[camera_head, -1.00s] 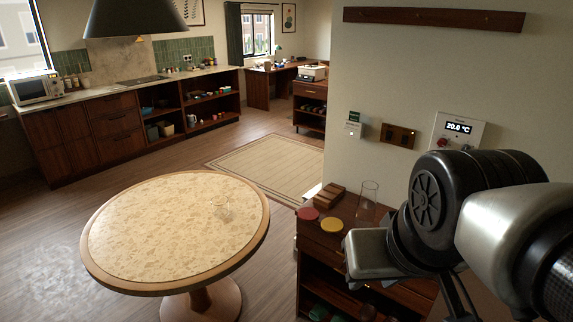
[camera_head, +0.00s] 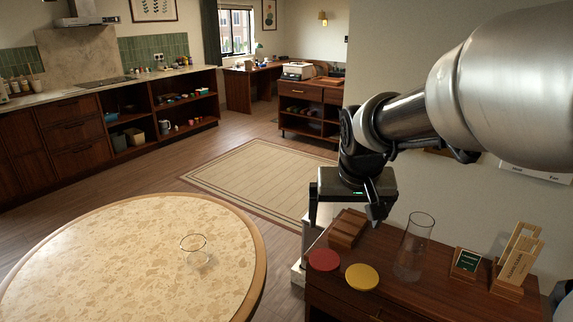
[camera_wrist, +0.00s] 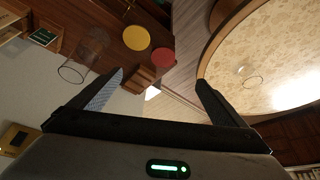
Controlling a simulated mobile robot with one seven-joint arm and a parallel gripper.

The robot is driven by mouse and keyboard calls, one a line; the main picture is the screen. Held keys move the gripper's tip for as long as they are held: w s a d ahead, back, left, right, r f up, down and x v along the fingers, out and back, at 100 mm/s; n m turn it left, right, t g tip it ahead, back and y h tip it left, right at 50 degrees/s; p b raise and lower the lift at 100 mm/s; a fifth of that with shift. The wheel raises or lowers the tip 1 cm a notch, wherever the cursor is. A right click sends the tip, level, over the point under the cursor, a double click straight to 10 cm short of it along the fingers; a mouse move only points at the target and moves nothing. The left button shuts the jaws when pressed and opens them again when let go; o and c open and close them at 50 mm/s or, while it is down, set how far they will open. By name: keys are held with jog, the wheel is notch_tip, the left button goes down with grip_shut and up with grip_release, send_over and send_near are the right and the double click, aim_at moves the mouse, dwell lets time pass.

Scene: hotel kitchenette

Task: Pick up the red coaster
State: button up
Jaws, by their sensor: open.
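The red coaster (camera_head: 324,260) is a flat round disc lying on top of the dark wooden cabinet, near its left front edge. It also shows in the wrist view (camera_wrist: 163,57), beyond and between my fingertips. My gripper (camera_head: 343,212) is open and empty, above and behind the coaster in the head view. In the wrist view its two fingers (camera_wrist: 160,82) are spread wide, and nothing is between them at close range.
A yellow coaster (camera_head: 362,277) lies right of the red one. A wooden block holder (camera_head: 347,229) stands behind them. A tall clear glass vessel (camera_head: 414,248) and card stands (camera_head: 510,268) are further right. The round table (camera_head: 120,262) with a glass (camera_head: 194,246) is left.

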jog(key=b, duration=0.3)
send_near(325, 259)
jog(key=shift+w+d+f+b, duration=0.1)
jog(key=shift+d+f+b, duration=0.1)
jog(key=shift+f+b, duration=0.6)
jog(key=shift+a+b+x, duration=0.1)
jog(key=shift+b+x, duration=0.3)
jog(key=shift+x, duration=0.95)
jog(key=shift+a+b+x, duration=0.15)
jog(key=shift+b+x, duration=0.25)
jog(key=shift+x, duration=0.95)
jog(key=shift+w+r, duration=0.1)
jog(key=shift+w, duration=0.1)
jog(key=shift+c, duration=0.4)
jog(key=c, duration=1.1)
